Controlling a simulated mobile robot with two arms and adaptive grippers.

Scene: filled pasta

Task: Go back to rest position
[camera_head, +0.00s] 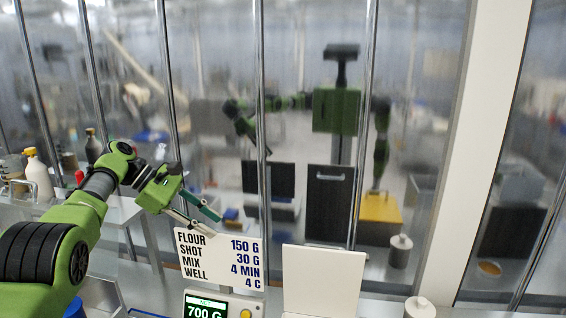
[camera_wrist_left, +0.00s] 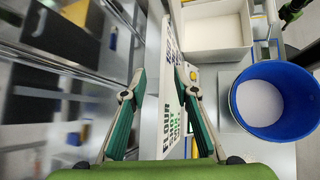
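My left gripper (camera_head: 207,220) reaches in from the left in the camera_head view, just above the top edge of a white sign card (camera_head: 222,262). The card reads flour 150 g, shot 30 g, mix 4 min, well 4 c. In the left wrist view the gripper's two green fingers (camera_wrist_left: 163,92) stand apart, with the card (camera_wrist_left: 172,100) showing between them. No finger visibly presses on it.
A scale display (camera_head: 207,309) reads 700 G under the card. A white box (camera_head: 322,280) stands right of it. A blue bucket (camera_wrist_left: 240,112) with white contents and a pale bin (camera_wrist_left: 180,42) are near the gripper. Glass panels with metal posts (camera_head: 261,120) close off the back. A cream bottle (camera_head: 38,178) stands left.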

